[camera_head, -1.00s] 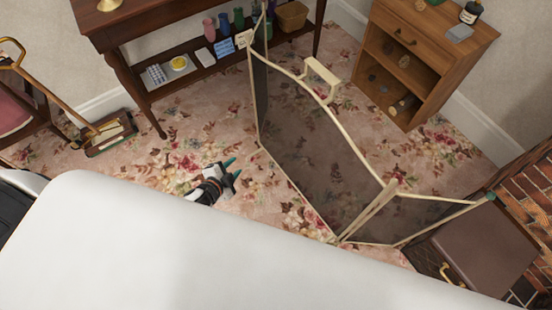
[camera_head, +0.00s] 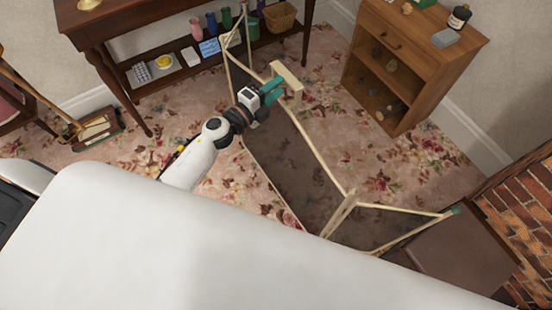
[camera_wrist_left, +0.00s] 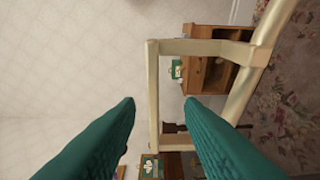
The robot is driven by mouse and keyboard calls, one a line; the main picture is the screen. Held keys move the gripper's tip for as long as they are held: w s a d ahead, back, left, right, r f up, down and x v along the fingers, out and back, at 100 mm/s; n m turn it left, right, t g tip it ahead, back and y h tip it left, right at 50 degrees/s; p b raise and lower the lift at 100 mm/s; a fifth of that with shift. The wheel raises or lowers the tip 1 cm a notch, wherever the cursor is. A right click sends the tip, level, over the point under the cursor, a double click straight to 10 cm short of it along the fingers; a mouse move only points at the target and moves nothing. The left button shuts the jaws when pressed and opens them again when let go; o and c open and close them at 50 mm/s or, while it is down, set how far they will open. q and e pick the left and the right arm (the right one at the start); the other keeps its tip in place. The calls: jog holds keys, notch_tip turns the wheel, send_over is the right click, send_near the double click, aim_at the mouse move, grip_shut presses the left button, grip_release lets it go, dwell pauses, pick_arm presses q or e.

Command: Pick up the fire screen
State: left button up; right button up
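The fire screen (camera_head: 300,170) stands folded at angles on the floral carpet, with dark mesh panels and a cream frame. Its raised cream handle (camera_head: 287,77) is on the top rail of the large panel. My left gripper (camera_head: 273,88) is open beside the handle, its teal fingers pointing toward it. In the left wrist view, the handle (camera_wrist_left: 153,95) appears beyond and between the spread fingertips (camera_wrist_left: 160,103); I see no grip on it. My right gripper is not recognisable in either view. A small teal spot marks the screen's right end.
A dark wooden table (camera_head: 135,105) with vases on its lower shelf stands behind the screen. A wooden cabinet (camera_head: 410,55) is at the back right. A brown box (camera_head: 465,250) sits by the brick fireplace (camera_head: 520,200). Carpet between screen and cabinet is clear.

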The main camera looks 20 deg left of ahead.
aim_at(286, 81)
pick_arm(q)
jog(key=x, duration=0.5)
jog(key=shift+s+d+r, duration=0.15)
jog(key=shift+d+r, duration=0.1)
jog(key=shift+d, duration=0.1)
grip_shut()
dwell(0.9)
jog(key=shift+r+p, duration=0.25)
jog(key=shift+p, duration=0.05)
